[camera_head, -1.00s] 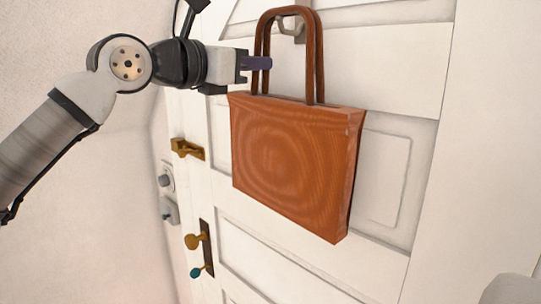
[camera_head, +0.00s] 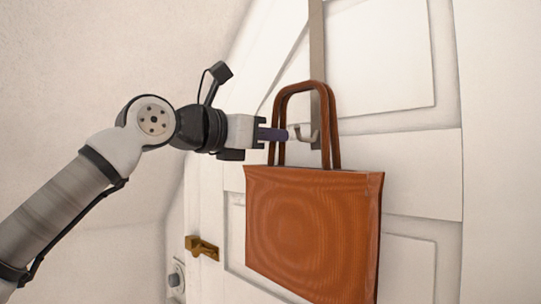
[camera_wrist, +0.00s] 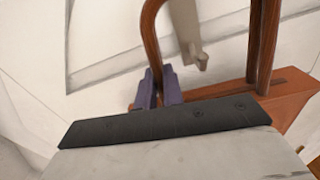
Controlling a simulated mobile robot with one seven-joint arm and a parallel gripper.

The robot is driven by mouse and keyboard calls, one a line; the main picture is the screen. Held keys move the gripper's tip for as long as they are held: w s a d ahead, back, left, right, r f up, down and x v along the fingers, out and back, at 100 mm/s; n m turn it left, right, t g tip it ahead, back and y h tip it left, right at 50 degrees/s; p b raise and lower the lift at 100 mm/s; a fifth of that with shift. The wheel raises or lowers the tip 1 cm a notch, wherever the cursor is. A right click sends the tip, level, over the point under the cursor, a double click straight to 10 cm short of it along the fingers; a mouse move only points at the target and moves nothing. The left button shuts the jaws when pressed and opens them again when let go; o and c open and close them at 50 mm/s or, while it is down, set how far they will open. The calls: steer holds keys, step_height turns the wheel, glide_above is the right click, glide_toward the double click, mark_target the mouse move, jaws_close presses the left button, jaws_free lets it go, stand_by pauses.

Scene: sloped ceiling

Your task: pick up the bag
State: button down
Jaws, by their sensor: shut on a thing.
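The brown bag (camera_head: 310,225) hangs upright in front of the white door, with its two handles rising in an arch. My gripper (camera_head: 284,134) comes from the left, and its purple fingers are shut on the left side of the handle. The wrist view shows the fingers (camera_wrist: 158,88) around the lower part of the left handle strap, with the bag's top edge (camera_wrist: 285,103) to the right. A metal hook (camera_head: 317,60) hangs on the door, and its curved end lies inside the handle loop, well below the top of the arch. The bag's lower edge is partly out of frame.
The white panelled door (camera_head: 390,60) is close behind the bag. A brass door handle (camera_head: 202,247) and a round lock (camera_head: 176,278) are at the lower left. A sloped pale wall (camera_head: 110,50) rises at the left.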

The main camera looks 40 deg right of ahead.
steer(key=shift+a+r, duration=0.15)
steer(key=shift+r, duration=0.65)
steer(key=s+a+b, duration=0.1)
steer(key=a+b, duration=0.4)
steer(key=a, duration=1.4)
steer(key=shift+s+a, duration=0.2)
steer(key=shift+s, duration=0.1)
